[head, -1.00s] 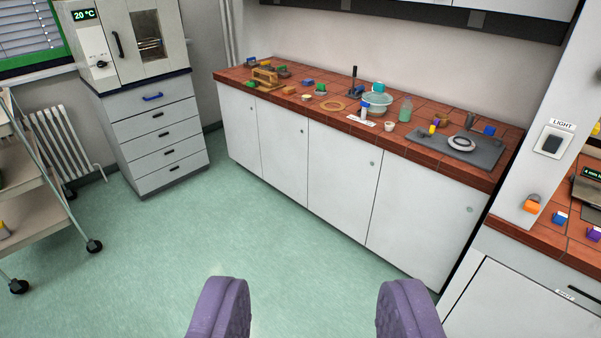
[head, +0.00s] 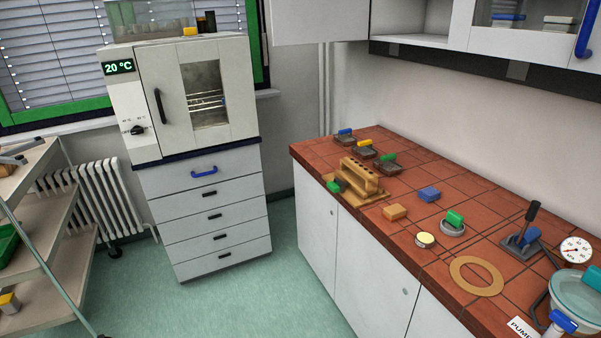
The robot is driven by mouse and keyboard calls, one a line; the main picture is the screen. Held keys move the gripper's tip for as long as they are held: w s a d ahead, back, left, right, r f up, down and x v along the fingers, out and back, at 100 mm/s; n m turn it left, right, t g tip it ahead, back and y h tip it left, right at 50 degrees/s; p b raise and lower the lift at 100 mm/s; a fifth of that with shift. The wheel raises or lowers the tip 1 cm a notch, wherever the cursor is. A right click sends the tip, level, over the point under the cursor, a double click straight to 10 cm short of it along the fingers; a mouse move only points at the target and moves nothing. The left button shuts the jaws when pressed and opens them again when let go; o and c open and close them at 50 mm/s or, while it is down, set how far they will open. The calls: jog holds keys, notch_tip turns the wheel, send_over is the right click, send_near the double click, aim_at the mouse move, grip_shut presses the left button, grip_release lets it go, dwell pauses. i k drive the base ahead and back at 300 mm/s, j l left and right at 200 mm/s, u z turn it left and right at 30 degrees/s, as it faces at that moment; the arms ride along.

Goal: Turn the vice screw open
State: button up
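I cannot make out a vice for certain. A tan wooden block with holes along its top (head: 359,178) stands on a flat base at the far left end of the red-tiled bench (head: 470,205). A small green piece (head: 335,186) is at its left side; I cannot tell whether it is a screw handle. A black upright lever on a dark plate (head: 523,236) stands farther right on the bench. My gripper is not in view.
A white oven (head: 148,85) showing 20 °C stands on a drawer cabinet (head: 212,228) left of the bench. A trolley (head: 70,210) is at the left edge. Small coloured blocks, a tan ring (head: 476,276) and a glass bowl (head: 578,290) sit on the bench. Green floor between is clear.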

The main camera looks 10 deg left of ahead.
aim_at(334, 187)
jog(key=i+j, duration=0.15)
jog(key=i, duration=0.4)
jog(key=i+j, duration=0.2)
jog(key=i, duration=0.3)
jog(key=i+j, duration=0.35)
jog(key=i, duration=0.2)
jog(key=i+j+z, duration=0.1)
jog(key=i+j, duration=0.25)
jog(key=i, duration=0.2)
jog(key=i+j, duration=0.35)
jog(key=i, duration=0.2)
